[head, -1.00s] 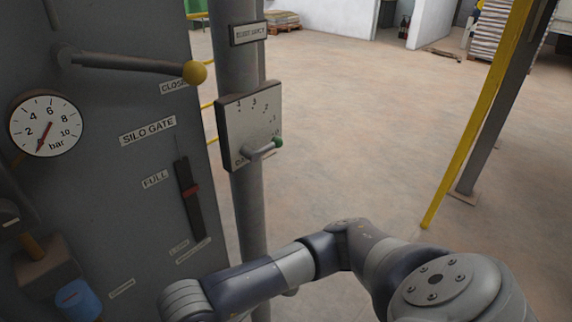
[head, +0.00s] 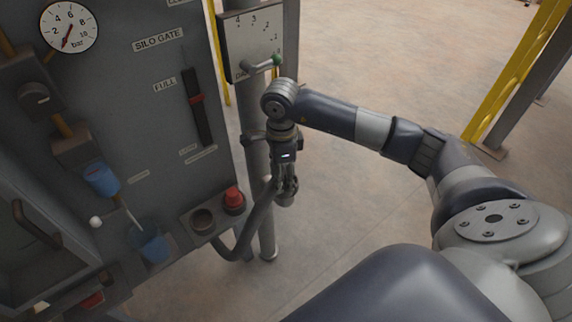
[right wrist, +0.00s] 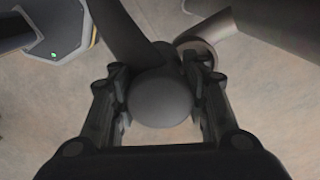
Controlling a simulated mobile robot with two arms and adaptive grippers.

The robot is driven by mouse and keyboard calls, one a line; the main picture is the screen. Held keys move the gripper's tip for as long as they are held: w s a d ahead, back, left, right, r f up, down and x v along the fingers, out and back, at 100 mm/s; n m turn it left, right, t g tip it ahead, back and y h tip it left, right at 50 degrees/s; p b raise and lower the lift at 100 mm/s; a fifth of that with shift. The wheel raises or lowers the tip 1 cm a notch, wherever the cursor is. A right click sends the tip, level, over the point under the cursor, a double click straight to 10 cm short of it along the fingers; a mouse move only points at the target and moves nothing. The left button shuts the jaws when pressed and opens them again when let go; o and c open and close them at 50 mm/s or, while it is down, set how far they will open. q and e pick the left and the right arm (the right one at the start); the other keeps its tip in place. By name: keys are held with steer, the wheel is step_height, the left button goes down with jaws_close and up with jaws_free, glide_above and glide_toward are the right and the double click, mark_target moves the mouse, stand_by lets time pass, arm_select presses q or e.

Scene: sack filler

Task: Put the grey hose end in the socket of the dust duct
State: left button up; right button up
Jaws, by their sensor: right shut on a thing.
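The dust duct (head: 259,215) is a grey vertical pipe right of the control panel. A short grey stub (head: 287,200), apparently its socket, shows beside it just under my right gripper (head: 288,180). In the right wrist view an open round rim on a pipe (right wrist: 205,35) lies beyond the right finger. My right gripper, also in the wrist view (right wrist: 160,115), is shut on the rounded grey hose end (right wrist: 160,98). The grey hose (head: 240,245) loops down from it to the left. The hose end shows apart from the rim; their exact gap is unclear. My left gripper is out of view.
The grey panel (head: 125,75) stands at left with a gauge (head: 69,27) and blue cups. A small shelf carries a red knob (head: 233,198) and a brown ring (head: 202,221). A dial plate (head: 238,35) is above my gripper.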

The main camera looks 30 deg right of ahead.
steer(key=w+d+f+p, duration=0.2)
steer(key=w+d+f, duration=0.1)
steer(key=shift+w+d+f, duration=0.25)
steer(key=shift+w, duration=0.1)
steer(key=shift+f, duration=0.25)
steer(key=shift+f+b, duration=0.1)
steer(key=shift+b, duration=0.2)
steer(key=o, duration=1)
steer(key=shift+c, duration=0.2)
steer(key=shift+o, duration=1.3)
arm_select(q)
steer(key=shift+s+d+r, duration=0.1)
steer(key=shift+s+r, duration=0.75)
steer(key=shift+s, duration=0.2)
